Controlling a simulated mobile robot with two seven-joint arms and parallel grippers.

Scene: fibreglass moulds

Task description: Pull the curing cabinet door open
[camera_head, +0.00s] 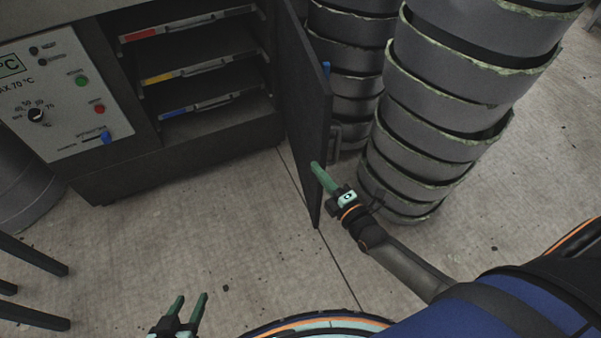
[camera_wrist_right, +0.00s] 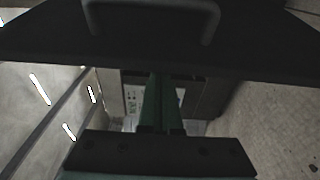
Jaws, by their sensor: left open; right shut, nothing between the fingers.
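The curing cabinet (camera_head: 190,150) stands at the upper left in the head view. Its dark door (camera_head: 308,105) is swung wide open, showing shelves with red, yellow and blue labels. The door handle (camera_head: 336,138) is on the door's outer face; it also shows at the top of the right wrist view (camera_wrist_right: 150,8). My right gripper (camera_head: 318,168) is shut and empty, with its fingertips by the lower free edge of the door, below the handle. Whether it touches the door I cannot tell. My left gripper (camera_head: 190,300) is open and empty at the bottom, over the floor.
Tall stacks of grey moulds (camera_head: 430,110) with rough green rims stand right of the door, close to my right arm. A control panel (camera_head: 65,95) is on the cabinet's left. Dark legs (camera_head: 30,285) stick in at the lower left. The floor (camera_head: 220,225) before the cabinet is clear.

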